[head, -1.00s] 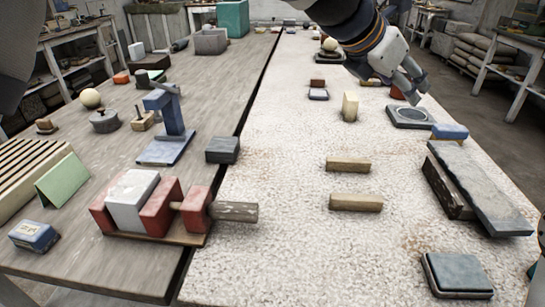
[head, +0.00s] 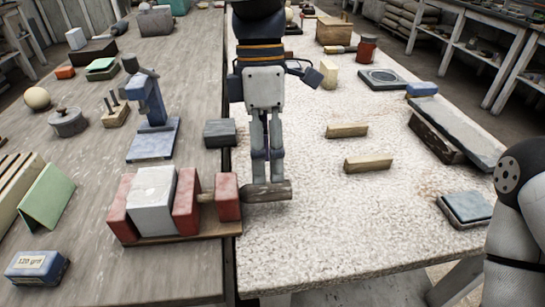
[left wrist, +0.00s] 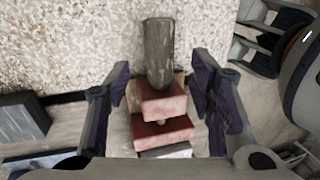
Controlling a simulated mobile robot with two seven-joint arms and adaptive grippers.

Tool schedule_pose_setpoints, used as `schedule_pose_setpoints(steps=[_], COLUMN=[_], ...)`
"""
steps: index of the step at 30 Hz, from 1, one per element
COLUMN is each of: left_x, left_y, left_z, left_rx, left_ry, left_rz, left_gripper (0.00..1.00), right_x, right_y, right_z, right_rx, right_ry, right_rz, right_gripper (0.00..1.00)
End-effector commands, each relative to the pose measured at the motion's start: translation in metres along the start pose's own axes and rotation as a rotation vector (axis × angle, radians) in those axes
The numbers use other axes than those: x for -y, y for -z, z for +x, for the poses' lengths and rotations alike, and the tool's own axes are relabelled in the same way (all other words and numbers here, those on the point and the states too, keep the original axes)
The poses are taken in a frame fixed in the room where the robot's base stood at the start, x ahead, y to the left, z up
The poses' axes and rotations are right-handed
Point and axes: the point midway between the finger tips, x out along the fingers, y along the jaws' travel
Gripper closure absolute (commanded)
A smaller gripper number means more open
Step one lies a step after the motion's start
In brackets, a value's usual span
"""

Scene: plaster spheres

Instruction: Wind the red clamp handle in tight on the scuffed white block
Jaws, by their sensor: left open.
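The scuffed white block (head: 153,200) sits on the wooden clamp base between two red jaws (head: 187,203). To their right, a short rod leads to a separate red end block (head: 228,197), from which a dark wooden bar (head: 270,191) sticks out rightward. My left gripper (head: 267,178) comes down from above, fingers pointing down at the bar. In the left wrist view it (left wrist: 160,98) is open, one finger on each side of the bar and red end block (left wrist: 163,103), with gaps. My right gripper (left wrist: 262,42) seems partly visible there; its finger opening is unclear.
A blue stand (head: 152,125) and a dark block (head: 219,133) are behind the clamp. Two wooden bars (head: 347,130) lie on the pale tabletop at right, near a slate slab (head: 458,132). Pale surface right of the clamp is free.

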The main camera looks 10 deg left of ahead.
Motion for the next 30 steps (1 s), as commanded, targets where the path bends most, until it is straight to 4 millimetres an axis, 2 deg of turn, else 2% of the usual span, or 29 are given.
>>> schedule_pose_setpoints(steps=[3, 7, 17, 23, 24, 30], left_x=[0.001, 0.000, 0.000, 0.000, 0.000, -0.001], left_y=[0.001, 0.000, -0.001, -0.001, -0.001, -0.001], left_z=[0.025, 0.043, 0.051, 0.050, 0.050, 0.051], left_rx=[-0.001, 0.001, 0.002, 0.002, 0.002, 0.002], left_ry=[-0.001, -0.001, -0.001, -0.001, -0.001, 0.013], left_rz=[0.000, 0.000, 0.000, 0.000, 0.000, -0.001], left_gripper=[0.51, 0.51, 0.51, 0.96, 1.00, 1.00], right_x=[0.000, 0.000, 0.000, 0.000, 0.000, 0.000], right_y=[0.003, 0.004, 0.003, 0.003, 0.003, 0.002], right_z=[-0.004, -0.005, -0.005, -0.004, -0.004, -0.003], right_rx=[-0.013, -0.016, -0.015, -0.015, -0.015, -0.008], right_ry=[0.001, 0.001, 0.001, 0.001, 0.001, 0.001], right_rz=[0.000, 0.000, -0.001, -0.001, -0.001, -0.001], right_gripper=[0.60, 0.60, 0.60, 0.60, 0.60, 0.60])
